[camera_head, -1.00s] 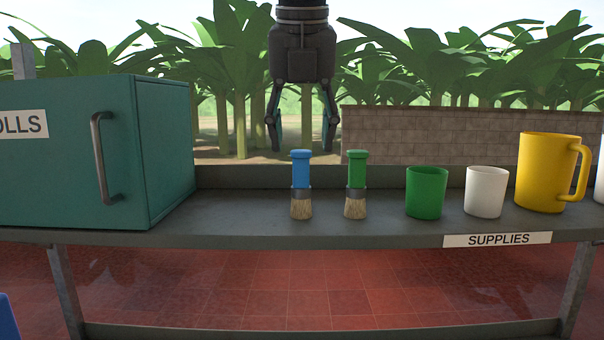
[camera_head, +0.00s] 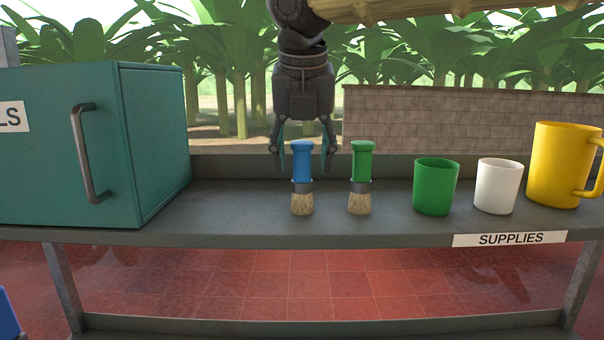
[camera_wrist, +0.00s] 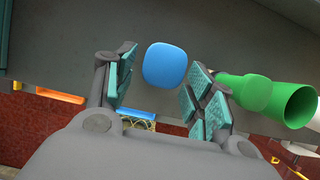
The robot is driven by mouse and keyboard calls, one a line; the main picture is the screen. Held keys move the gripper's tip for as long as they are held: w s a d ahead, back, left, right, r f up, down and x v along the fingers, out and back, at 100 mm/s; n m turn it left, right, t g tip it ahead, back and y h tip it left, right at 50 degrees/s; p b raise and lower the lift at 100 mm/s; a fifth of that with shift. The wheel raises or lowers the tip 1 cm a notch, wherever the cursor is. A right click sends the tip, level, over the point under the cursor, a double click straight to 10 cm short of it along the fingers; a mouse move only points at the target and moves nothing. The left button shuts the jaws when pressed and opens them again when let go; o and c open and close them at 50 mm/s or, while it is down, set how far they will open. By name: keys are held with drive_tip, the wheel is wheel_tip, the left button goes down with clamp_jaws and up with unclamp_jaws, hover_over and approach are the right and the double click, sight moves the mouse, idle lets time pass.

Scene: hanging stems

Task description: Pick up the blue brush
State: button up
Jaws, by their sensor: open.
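The blue brush (camera_head: 302,163) stands upright on its bristles on the grey shelf, blue handle up. My gripper (camera_head: 304,165) is open, pointing down, with a finger to each side of the handle's top in the head view; the handle shows in front of the fingers. In the wrist view the round top of the blue brush (camera_wrist: 165,64) lies ahead of and between the open padded fingers (camera_wrist: 157,92), with no visible contact. The head and bristles are hidden there.
A green brush (camera_head: 361,163) stands close to the right. A green cup (camera_head: 435,187), white cup (camera_head: 497,187) and yellow mug (camera_head: 562,165) stand farther right. A teal cabinet (camera_head: 155,150) with a handle is at left. The grey shelf (camera_head: 240,205) is bare between cabinet and brush.

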sight(302, 170)
drive_tip(key=p+x, duration=0.1)
drive_tip(key=x, duration=0.3)
drive_tip(key=shift+w, duration=0.25)
drive_tip(key=shift+s+r, duration=0.1)
drive_tip(key=shift+s, duration=0.2)
drive_tip(key=shift+c, duration=0.2)
drive_tip(key=shift+w, duration=0.2)
drive_tip(key=c, duration=0.7)
drive_tip(key=shift+c, duration=1.4)
drive_tip(key=shift+s, duration=0.15)
